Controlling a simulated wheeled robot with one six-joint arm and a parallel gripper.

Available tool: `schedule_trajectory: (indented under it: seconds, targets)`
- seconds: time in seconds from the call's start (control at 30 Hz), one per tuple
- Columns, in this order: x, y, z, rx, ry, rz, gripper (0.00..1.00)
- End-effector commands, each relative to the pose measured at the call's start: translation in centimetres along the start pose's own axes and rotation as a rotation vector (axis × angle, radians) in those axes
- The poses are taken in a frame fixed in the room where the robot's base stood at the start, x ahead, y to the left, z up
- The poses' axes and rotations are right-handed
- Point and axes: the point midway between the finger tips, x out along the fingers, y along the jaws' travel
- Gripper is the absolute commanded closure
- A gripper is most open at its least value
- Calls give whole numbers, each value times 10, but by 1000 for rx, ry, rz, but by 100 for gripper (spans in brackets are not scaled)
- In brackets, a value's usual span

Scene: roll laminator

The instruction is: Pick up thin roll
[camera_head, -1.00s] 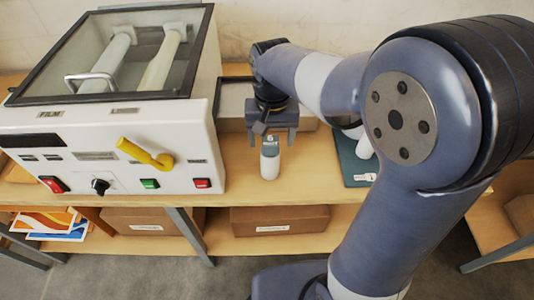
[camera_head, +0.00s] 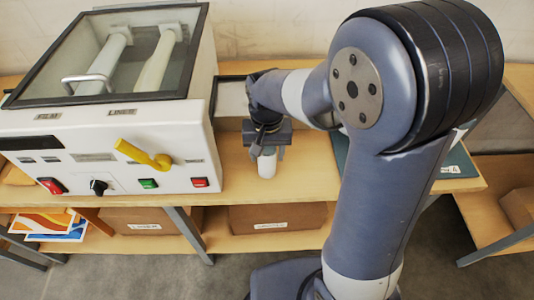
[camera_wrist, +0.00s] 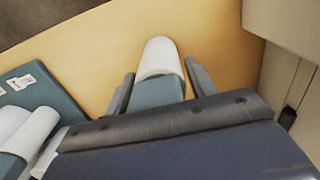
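A white cylinder with a teal upper part (camera_head: 267,167) stands on the wooden table, right of the laminator. In the wrist view the same cylinder (camera_wrist: 159,58) is between the fingers, with gaps on both sides. My gripper (camera_head: 267,150) is open and around its upper part; the wrist view shows its fingers apart too (camera_wrist: 160,88). White rolls (camera_wrist: 35,132) lie on a teal mat (camera_wrist: 40,82) at the left of the wrist view, partly hidden by my gripper. I cannot tell which item is the thin roll.
The laminator (camera_head: 110,130) has a closed glass lid, two pale rollers under it, and a yellow crank (camera_head: 145,153). A shallow tray (camera_head: 229,125) is behind my gripper. Boxes (camera_head: 277,217) are on the lower shelf. Table in front of the cylinder is clear.

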Motion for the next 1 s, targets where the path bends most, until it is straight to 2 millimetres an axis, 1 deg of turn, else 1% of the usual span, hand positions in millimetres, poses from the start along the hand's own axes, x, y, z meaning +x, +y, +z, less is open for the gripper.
schedule_trajectory:
  seconds: [0.03, 0.37, 0.63, 0.77, 1.0]
  targets:
    - [0, 0, 0, 0, 0, 0, 51]
    - [0, 0, 0, 0, 0, 0, 78]
    - [-3, 0, 0, 0, 1, 0, 79]
    - [-19, 0, -1, 0, 5, -2, 79]
    - [-68, 0, -1, 1, 5, -2, 79]
